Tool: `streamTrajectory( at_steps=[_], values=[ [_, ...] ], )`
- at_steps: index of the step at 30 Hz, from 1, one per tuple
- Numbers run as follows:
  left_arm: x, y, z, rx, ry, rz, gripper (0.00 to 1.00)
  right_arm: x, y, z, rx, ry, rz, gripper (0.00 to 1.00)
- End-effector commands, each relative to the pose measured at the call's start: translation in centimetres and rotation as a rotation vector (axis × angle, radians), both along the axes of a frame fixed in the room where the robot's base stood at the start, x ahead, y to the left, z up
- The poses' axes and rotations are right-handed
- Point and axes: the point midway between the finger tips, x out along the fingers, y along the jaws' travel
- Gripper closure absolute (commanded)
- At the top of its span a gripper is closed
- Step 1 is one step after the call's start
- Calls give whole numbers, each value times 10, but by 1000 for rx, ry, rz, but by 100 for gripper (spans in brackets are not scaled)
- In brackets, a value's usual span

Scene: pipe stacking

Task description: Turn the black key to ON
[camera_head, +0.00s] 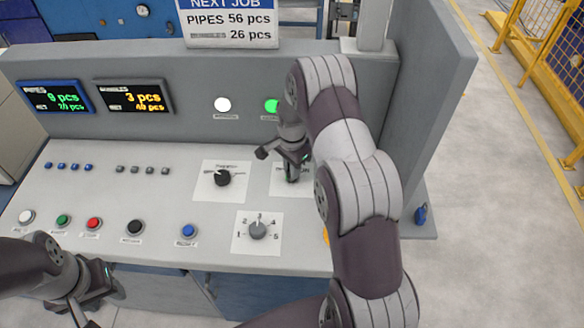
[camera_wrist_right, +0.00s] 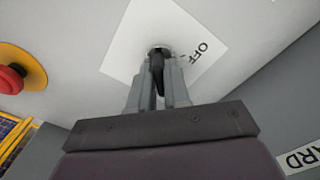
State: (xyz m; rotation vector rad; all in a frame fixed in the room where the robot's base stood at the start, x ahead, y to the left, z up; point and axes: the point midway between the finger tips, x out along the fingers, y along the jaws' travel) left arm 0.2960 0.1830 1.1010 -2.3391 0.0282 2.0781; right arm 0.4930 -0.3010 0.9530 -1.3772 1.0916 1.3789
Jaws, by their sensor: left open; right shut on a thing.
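The black key (camera_wrist_right: 157,72) sits in a round lock on a white label plate (camera_wrist_right: 135,35) in the right wrist view. The word OFF shows on the plate beside it; the rest of the lettering is hidden. My right gripper (camera_wrist_right: 158,88) is shut on the key, with one finger on each side. In the head view my right gripper (camera_head: 292,172) is at the panel, over the white plate (camera_head: 277,178), and hides the key. My left gripper (camera_head: 85,318) is open at the lower left, in front of the console and away from the key.
A black rotary selector (camera_head: 223,178) and a grey numbered dial (camera_head: 258,230) are left of my right gripper. Several push buttons, such as a blue one (camera_head: 189,231), line the console front. A red mushroom button (camera_wrist_right: 12,79) on yellow is near the key.

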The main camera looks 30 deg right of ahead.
Motion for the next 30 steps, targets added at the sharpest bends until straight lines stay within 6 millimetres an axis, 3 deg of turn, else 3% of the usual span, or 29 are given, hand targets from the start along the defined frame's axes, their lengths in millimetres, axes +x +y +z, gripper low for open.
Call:
streamTrajectory(
  at_steps=[14,15,16,25,30],
  values=[
    [0,0,0,0,0,0,57,2,-1,2,-2,-8,-14,100],
    [0,0,0,0,0,0,57,2,-1,2,-2,-8,-14,70],
    [0,0,0,0,0,0,57,2,-1,2,-1,-8,-14,63],
    [0,0,-1,0,0,0,57,1,0,3,-1,-3,-12,63],
    [0,0,-11,0,0,0,57,2,-1,30,-2,-9,-12,63]
  ],
)
